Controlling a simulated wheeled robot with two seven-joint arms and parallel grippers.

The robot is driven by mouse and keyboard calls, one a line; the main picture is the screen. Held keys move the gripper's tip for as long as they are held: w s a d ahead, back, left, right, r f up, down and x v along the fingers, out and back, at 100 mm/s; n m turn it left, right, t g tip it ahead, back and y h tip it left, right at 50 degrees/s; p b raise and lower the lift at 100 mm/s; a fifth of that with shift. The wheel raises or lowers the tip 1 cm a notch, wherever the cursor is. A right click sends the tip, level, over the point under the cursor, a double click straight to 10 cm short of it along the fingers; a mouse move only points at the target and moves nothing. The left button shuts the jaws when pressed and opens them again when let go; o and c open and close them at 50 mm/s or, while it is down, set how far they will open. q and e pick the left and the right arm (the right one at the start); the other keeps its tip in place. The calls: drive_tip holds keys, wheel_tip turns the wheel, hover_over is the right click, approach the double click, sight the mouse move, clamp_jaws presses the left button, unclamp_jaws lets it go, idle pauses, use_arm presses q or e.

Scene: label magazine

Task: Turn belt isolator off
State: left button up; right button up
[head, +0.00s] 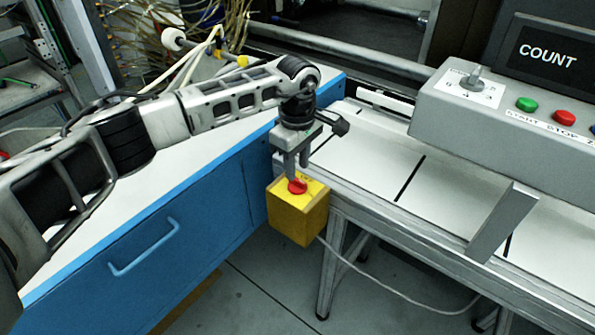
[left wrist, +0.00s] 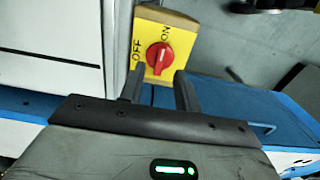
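The belt isolator is a yellow box (head: 298,218) with a red rotary knob (head: 297,186) on its top, fixed at the near left corner of the conveyor frame. In the left wrist view the knob (left wrist: 159,58) sits on the yellow face (left wrist: 178,31), with OFF printed at its left and ON above it. The knob's pale bar stands nearly upright, pointing towards ON. My left gripper (head: 295,174) points down right at the knob. Its two fingers (left wrist: 160,82) are apart, with the knob just beyond their tips. Whether they touch it is unclear. My right gripper is not in view.
A blue cabinet (head: 185,232) with a white top stands left of the isolator. The white conveyor bed (head: 390,172) runs to the right, with an upright grey plate (head: 503,222) on it. A grey control box (head: 480,125) stands above. A cable hangs from the isolator.

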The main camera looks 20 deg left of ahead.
sight(297, 179)
use_arm(q)
drive_tip(key=shift+f, duration=1.75)
clamp_jaws()
